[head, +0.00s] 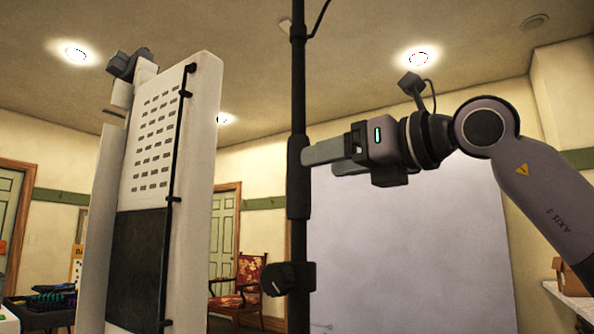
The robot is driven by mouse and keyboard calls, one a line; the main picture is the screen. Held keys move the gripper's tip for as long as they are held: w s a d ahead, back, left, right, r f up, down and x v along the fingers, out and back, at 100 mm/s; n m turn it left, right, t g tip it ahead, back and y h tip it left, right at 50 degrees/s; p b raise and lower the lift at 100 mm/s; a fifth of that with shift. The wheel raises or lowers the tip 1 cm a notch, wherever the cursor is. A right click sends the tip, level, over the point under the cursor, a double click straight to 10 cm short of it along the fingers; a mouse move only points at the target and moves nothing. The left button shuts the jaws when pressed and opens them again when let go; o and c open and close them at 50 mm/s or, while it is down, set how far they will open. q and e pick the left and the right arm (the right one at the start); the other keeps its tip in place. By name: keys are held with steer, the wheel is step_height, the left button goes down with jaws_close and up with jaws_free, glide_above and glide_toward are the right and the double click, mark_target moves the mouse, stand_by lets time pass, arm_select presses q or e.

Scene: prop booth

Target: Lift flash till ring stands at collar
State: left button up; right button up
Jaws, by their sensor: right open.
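The upright black stand pole (298,85) runs from the top to the bottom of the head view. A thicker black sleeve (298,205) sits around it at mid-height, and a clamp with a side knob (288,278) sits lower down. I cannot tell for certain which part is the ring or the collar. The flash itself is not visible; the pole's top is out of frame. My right gripper (322,155) is open at the sleeve's upper part, coming from the right. I cannot tell whether its fingers touch the pole. My left gripper is not in view.
A tall pale panel (198,200) with slots and a clipped black cable stands at the left. A large pale screen (400,255) is behind the pole. A red-patterned chair (246,275) is in the background. A thin cable (319,20) hangs beside the upper pole.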

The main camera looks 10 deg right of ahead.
steer(key=p+x, duration=0.1)
steer(key=x, duration=0.6)
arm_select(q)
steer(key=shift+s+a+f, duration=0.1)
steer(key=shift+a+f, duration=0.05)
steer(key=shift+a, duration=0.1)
